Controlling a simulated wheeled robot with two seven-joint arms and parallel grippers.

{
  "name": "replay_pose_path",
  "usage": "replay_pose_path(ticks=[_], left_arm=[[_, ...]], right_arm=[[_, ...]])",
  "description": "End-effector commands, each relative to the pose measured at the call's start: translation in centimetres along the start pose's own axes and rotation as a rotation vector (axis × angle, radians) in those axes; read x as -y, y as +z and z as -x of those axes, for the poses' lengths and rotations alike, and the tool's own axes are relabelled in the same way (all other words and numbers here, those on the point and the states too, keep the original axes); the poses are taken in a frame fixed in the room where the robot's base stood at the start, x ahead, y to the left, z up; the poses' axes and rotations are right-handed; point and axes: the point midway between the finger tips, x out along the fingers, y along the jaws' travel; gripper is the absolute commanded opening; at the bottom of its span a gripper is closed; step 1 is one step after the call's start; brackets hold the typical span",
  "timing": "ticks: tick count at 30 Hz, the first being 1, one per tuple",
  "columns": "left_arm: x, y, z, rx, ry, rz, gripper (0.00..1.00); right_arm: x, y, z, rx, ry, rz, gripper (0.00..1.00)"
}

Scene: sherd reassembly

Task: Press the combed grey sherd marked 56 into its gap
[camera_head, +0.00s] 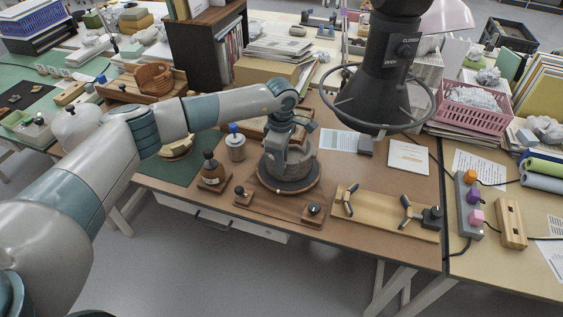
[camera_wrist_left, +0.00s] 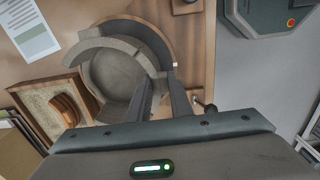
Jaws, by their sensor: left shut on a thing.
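A round grey vessel (camera_head: 300,168) stands on a dark turntable (camera_head: 289,190) on a wooden base on the brown bench. In the left wrist view I look down into the vessel (camera_wrist_left: 112,78), which has a raised curved wall along its upper side. My left gripper (camera_head: 284,160) is at the vessel's near side; its fingers (camera_wrist_left: 160,77) reach to the vessel's right edge in the left wrist view. It is shut on a grey piece, apparently the combed sherd, mostly hidden between the fingers. The mark 56 and the gap cannot be made out. My right gripper is out of view.
A dark extractor hood with a ring (camera_head: 378,100) hangs to the right above the bench. A dark brown bottle (camera_head: 210,168) and a blue-topped jar (camera_head: 235,145) stand left of the turntable. A wooden clamp board (camera_head: 385,214) lies to the right.

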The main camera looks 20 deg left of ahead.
Motion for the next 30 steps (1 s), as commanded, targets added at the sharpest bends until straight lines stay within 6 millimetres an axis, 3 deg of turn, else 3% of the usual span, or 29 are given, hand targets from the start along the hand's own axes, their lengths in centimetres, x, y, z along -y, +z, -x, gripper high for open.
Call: replay_pose_path(ticks=[10, 11, 13, 23, 30], left_arm=[[0.1, 0.0, -0.1, -0.001, -0.002, 0.0, 0.03], [0.1, 0.0, -0.1, -0.001, -0.002, 0.0, 0.26], [0.1, 0.0, -0.1, -0.001, -0.002, 0.0, 0.41], [0.1, 0.0, 0.0, 0.0, -0.001, 0.0, 0.41], [-0.1, 0.0, 1.3, 0.001, 0.001, -0.001, 0.41]], right_arm=[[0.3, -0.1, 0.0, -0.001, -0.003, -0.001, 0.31], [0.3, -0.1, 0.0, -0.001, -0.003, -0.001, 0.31], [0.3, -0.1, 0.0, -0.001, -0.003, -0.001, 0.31], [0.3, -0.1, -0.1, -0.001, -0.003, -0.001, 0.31], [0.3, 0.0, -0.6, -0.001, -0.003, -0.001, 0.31]])
